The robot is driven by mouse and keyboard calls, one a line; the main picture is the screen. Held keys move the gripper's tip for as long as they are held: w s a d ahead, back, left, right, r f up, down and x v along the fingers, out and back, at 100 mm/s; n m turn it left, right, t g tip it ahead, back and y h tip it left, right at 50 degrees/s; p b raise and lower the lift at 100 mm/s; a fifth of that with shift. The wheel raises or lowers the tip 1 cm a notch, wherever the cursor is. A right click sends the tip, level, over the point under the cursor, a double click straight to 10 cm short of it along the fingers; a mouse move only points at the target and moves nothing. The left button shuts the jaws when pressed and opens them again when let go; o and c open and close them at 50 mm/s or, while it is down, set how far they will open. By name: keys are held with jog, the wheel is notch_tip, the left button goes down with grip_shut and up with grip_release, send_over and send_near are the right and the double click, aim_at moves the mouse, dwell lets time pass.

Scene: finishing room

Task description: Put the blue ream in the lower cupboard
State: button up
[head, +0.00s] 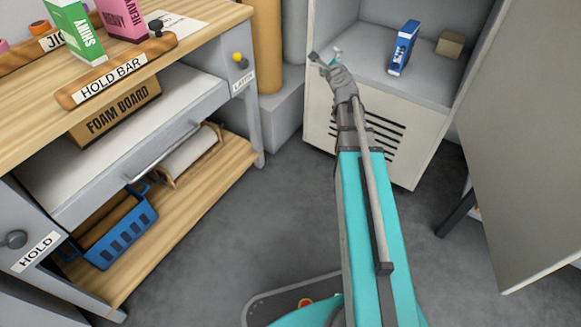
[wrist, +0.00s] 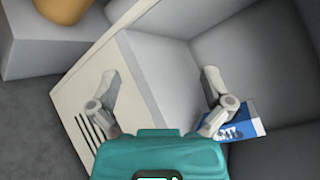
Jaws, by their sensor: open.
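The blue ream (head: 403,48) is a blue and white pack standing on the floor of an open pale cupboard (head: 362,135). In the wrist view the blue ream (wrist: 246,124) shows at the right, partly behind my right finger. My gripper (head: 325,57) is open, with nothing between its fingers. It is at the left front of the cupboard opening, to the left of the ream and apart from it in the head view. In the wrist view my gripper (wrist: 160,76) spans the cupboard's front edge and floor.
A tan box (head: 450,45) sits right of the ream. The open cupboard door (head: 530,150) hangs at the right. A workbench (head: 215,25) with a foam board box (head: 115,112), a blue basket (head: 122,232) and a roll (head: 190,152) stands left.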

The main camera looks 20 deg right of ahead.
jog(key=s+a+f+n+g+y, duration=0.3)
jog(key=s+a+f+n+g, duration=0.15)
jog(key=a+n, duration=0.4)
jog(key=s+a+f+n+g+y, duration=0.35)
jog(key=s+a+f+n, duration=0.2)
jog(key=a+n, duration=0.35)
jog(key=s+a+f+n+g+h, duration=0.1)
jog(key=s+f+n+g+h, duration=0.1)
jog(key=s, duration=0.6)
jog(key=s+a+f+n+g+h, duration=0.2)
jog(key=s+f+n+g, duration=0.3)
jog(key=s, duration=0.4)
jog(key=shift+a+n+g, duration=0.25)
jog(key=shift+n+g, duration=0.65)
jog(key=shift+n, duration=0.25)
jog(key=shift+r, duration=0.1)
notch_tip(320, 180, up, 3)
jog(key=p, duration=0.3)
